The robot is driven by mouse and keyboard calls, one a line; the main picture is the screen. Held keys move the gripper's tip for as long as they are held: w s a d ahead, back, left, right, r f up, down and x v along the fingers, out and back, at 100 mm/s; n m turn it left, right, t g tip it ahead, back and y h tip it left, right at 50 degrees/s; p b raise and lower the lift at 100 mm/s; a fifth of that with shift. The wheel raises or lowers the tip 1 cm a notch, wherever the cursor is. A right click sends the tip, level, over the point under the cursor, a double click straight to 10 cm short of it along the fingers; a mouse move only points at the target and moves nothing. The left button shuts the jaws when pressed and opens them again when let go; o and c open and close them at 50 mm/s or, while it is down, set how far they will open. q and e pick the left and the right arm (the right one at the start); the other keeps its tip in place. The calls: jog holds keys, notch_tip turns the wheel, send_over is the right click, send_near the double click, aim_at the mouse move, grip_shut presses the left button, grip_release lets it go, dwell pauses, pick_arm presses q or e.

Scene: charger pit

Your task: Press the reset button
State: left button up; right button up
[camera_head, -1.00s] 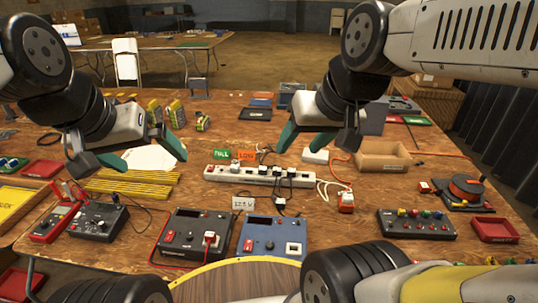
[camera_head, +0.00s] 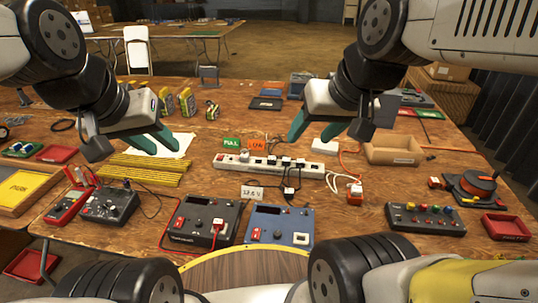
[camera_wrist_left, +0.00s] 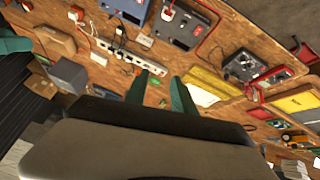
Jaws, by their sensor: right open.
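No button can be read as "reset" at this size. A dark charger box (camera_head: 201,240) and a blue charger box (camera_head: 268,236) stand side by side at the table's front, each with a small red switch or button. A white power strip (camera_head: 312,171) with several plugs lies behind them. A black box with coloured buttons (camera_head: 425,229) is at the right. My left gripper (camera_head: 165,148) is open and empty over the left half of the table; its green fingers also show apart in the left wrist view (camera_wrist_left: 160,76). My right gripper (camera_head: 328,128) is open and empty above the strip's far side.
Yellow slats (camera_head: 140,170) lie below my left gripper. A red meter (camera_head: 68,205) and black box (camera_head: 108,207) are at the left. A cardboard tray (camera_head: 393,150), a cable reel (camera_head: 472,184) and red trays (camera_head: 505,227) are at the right. Cables cross the table.

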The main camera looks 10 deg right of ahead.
pick_arm(q)
grip_shut()
dwell(1.2)
